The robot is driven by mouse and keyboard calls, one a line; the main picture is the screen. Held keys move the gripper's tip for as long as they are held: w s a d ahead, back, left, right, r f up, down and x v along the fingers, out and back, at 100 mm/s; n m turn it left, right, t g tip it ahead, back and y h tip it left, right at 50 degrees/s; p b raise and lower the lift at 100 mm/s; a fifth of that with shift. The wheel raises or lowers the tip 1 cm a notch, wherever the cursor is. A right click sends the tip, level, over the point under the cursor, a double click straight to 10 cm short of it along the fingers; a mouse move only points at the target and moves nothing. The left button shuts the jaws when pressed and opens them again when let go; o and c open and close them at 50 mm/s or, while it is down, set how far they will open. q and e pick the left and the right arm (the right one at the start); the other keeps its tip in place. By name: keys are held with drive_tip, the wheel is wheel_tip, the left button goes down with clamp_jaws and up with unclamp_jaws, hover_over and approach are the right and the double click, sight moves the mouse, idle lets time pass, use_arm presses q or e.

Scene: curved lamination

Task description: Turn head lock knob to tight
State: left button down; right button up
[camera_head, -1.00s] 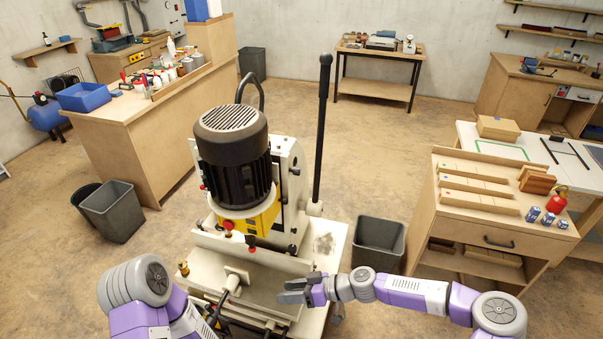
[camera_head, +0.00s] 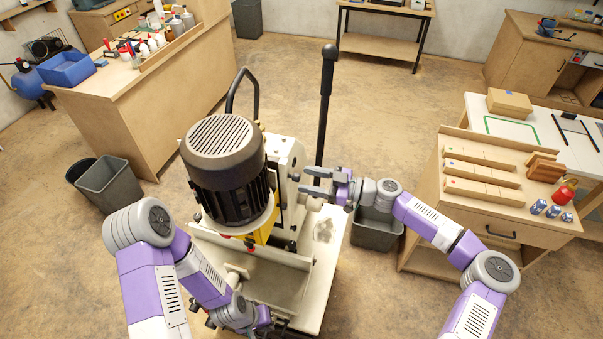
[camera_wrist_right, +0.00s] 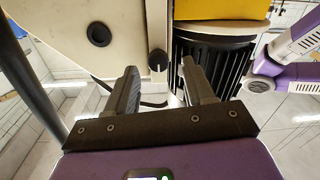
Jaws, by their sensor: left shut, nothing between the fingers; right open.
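The spindle moulder-like machine has a large black motor (camera_head: 228,170) on a cream body. In the right wrist view a small black knob with a pale pointer line (camera_wrist_right: 158,60) sits on the cream side plate, apparently the head lock knob. My right gripper (camera_head: 306,181) is open at the machine's right side. In the right wrist view its fingertips (camera_wrist_right: 161,68) stand on either side of the knob's line, and I cannot tell whether they touch it. My left gripper (camera_head: 262,320) is shut and empty, low at the machine's front, partly hidden by my arm.
A tall black lever (camera_head: 326,110) rises close beside my right gripper. A grey bin (camera_head: 375,235) stands under my right forearm. A wooden cabinet with strips (camera_head: 480,205) is at the right. The floor behind the machine is clear.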

sight(294, 177)
drive_tip(key=x, duration=0.2)
drive_tip(key=shift+w+a, duration=0.15)
drive_tip(key=shift+a, duration=0.25)
clamp_jaws()
drive_tip(key=m+b, duration=0.8)
drive_tip(key=m, duration=1)
drive_tip(key=shift+w+f+t, duration=0.1)
drive_tip(key=shift+t, duration=0.2)
drive_tip(key=shift+m, duration=0.3)
